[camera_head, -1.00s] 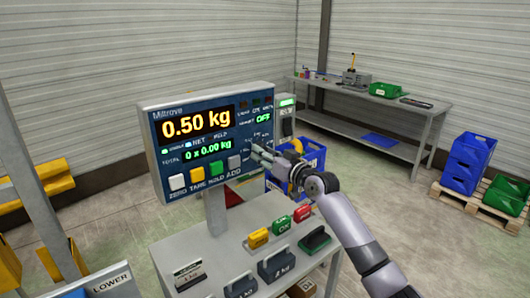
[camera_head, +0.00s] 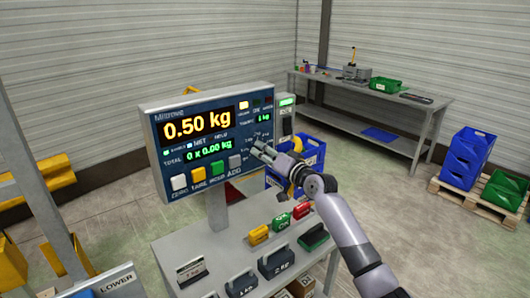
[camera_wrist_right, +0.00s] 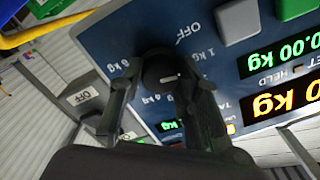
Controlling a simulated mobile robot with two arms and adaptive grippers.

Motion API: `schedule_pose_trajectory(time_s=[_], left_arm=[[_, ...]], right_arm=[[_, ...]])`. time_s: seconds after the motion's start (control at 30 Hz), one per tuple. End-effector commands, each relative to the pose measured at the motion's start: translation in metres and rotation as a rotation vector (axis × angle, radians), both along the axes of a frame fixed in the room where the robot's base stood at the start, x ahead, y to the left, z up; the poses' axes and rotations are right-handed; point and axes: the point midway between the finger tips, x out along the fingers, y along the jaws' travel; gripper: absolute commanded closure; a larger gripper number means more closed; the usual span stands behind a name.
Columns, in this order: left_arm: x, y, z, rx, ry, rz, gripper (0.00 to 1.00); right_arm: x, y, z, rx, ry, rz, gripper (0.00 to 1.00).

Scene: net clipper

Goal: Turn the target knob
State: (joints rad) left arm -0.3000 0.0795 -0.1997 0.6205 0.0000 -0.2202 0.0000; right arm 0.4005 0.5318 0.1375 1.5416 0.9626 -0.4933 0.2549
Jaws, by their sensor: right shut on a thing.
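The target knob (camera_wrist_right: 160,70) is a round black knob with a pale pointer mark on the blue face of the scale display (camera_head: 160,160). Printed labels around it include OFF and several kg values in the right wrist view. My right gripper (camera_wrist_right: 163,84) is shut on the knob, one finger on each side. In the head view my right gripper (camera_head: 257,147) reaches the panel's lower right and hides the knob. The small target window (camera_head: 263,118) reads 1 kg. A yellow lamp (camera_head: 243,105) is lit above it. My left gripper is not in view.
Coloured buttons (camera_head: 198,174) line the panel's lower edge. Below stands a grey table (camera_head: 220,252) with dark weights (camera_head: 276,262) and coloured stamps (camera_head: 281,221). A blue crate (camera_head: 312,155) stands behind my right gripper. Open floor lies to the right.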

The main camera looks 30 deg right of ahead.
Motion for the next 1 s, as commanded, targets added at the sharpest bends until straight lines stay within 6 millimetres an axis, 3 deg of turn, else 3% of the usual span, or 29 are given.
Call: schedule_pose_trajectory(time_s=[0.33, 0.37, 0.63, 1.0], left_arm=[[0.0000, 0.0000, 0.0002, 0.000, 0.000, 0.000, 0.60], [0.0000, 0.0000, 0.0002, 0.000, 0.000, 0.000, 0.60], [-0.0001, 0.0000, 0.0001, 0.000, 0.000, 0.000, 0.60], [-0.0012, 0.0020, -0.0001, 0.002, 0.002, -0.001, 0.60]], right_arm=[[0.0001, -0.0007, 0.0028, 0.001, -0.006, -0.002, 0.97], [0.0001, -0.0007, 0.0028, 0.001, -0.006, -0.002, 0.68], [0.0000, -0.0004, 0.0016, 0.001, -0.003, -0.001, 0.50], [-0.0031, -0.0006, 0.0001, 0.001, -0.001, -0.001, 0.49]])
